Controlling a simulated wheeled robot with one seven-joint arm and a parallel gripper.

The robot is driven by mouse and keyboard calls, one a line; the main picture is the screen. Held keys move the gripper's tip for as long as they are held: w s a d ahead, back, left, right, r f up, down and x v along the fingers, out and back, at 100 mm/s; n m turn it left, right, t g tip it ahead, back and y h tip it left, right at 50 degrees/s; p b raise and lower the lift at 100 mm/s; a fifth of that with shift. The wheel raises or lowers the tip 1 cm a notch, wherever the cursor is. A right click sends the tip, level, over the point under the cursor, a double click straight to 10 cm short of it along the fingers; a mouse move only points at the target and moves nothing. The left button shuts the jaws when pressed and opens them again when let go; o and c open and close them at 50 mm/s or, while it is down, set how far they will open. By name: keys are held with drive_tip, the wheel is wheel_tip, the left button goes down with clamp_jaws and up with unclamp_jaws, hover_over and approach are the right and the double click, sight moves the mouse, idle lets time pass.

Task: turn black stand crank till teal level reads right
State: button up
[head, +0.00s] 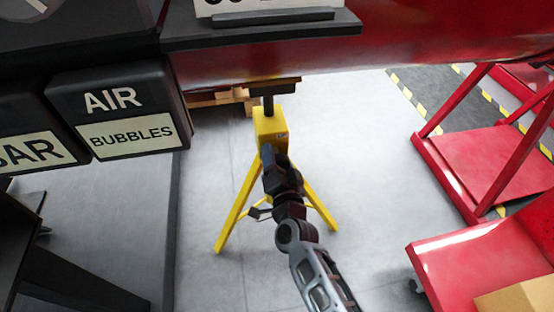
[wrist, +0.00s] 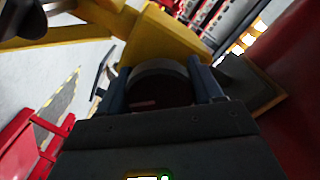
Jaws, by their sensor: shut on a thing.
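The yellow stand (head: 270,125) stands on splayed legs under the big red cylinder. A black post rises from its top to a plate below the cylinder. My gripper (head: 268,154) is at the front of the stand's yellow head and hides what it holds in the head view. In the wrist view, the fingers of my gripper (wrist: 163,72) lie on both sides of a dark round part, the black crank (wrist: 160,90), and are shut on it. The yellow stand (wrist: 165,38) shows just beyond it. I cannot make out a teal level in either view.
The red cylinder (head: 380,50) spans the top. Black sign boxes reading "AIR BUBBLES" (head: 125,115) and "BAR" (head: 30,152) hang at left. A red frame (head: 480,150) and red cart (head: 490,250) stand at right. Pale floor around the stand is clear.

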drive_tip(key=m+b, duration=0.1)
drive_tip(key=m, duration=0.4)
drive_tip(key=shift+d+f+m, duration=0.1)
drive_tip(key=shift+m, duration=0.2)
drive_tip(key=m+b, duration=0.1)
drive_tip(key=m, duration=0.4)
drive_tip(key=shift+d+m, duration=0.1)
drive_tip(key=shift+m, duration=0.2)
drive_tip(key=o, duration=1)
drive_tip(key=shift+s, duration=0.1)
drive_tip(key=shift+p+v, duration=0.7)
drive_tip(key=shift+v, duration=3.1)
